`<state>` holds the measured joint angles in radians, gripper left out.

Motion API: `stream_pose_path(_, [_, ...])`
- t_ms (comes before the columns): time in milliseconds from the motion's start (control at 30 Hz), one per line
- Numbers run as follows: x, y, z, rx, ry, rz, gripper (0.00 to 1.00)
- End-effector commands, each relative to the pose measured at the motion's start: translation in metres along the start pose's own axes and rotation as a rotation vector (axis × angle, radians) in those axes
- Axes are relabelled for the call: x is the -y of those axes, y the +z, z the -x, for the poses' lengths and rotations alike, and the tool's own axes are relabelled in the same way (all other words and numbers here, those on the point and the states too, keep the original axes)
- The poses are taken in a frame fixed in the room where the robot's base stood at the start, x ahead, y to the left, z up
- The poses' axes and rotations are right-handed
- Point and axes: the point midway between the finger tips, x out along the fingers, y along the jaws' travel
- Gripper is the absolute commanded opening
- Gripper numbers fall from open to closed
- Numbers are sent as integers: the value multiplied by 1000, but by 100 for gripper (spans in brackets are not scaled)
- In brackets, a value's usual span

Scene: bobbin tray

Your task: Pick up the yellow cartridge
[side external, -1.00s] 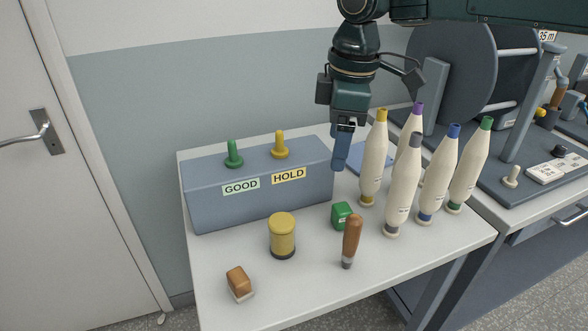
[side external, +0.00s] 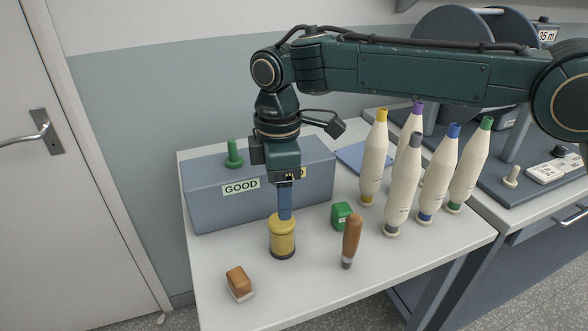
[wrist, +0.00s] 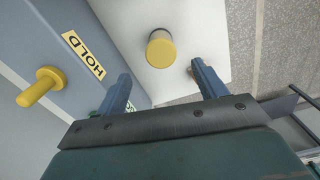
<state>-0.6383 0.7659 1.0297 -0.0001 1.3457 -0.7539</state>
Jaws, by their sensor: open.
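The yellow cartridge (side external: 283,239), a short yellow cylinder with a dark base, stands upright on the white table in front of the blue-grey box. My gripper (side external: 285,217) points down at the cartridge's top, with its blue fingers overlapping the upper edge in the side view. In the wrist view the cartridge (wrist: 161,52) appears beyond and between the fingertips of my open gripper (wrist: 160,72). The fingers hold nothing. Whether they touch the cartridge cannot be told.
The box (side external: 215,205) has a green peg (side external: 234,154) at GOOD; its yellow peg (wrist: 40,87) shows in the wrist view. A green block (side external: 341,216), a brown-handled tool (side external: 352,238) and a brown-and-white block (side external: 239,283) lie around. Several bobbins (side external: 403,188) stand right.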

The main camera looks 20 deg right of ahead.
Motion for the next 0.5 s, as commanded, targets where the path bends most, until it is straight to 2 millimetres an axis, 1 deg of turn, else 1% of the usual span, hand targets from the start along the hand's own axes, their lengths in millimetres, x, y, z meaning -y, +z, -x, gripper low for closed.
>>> stream_pose_path(300, [1, 1, -48, 3, -3, -1, 71])
stream_pose_path(500, [0, 1, -68, 2, -2, -1, 71])
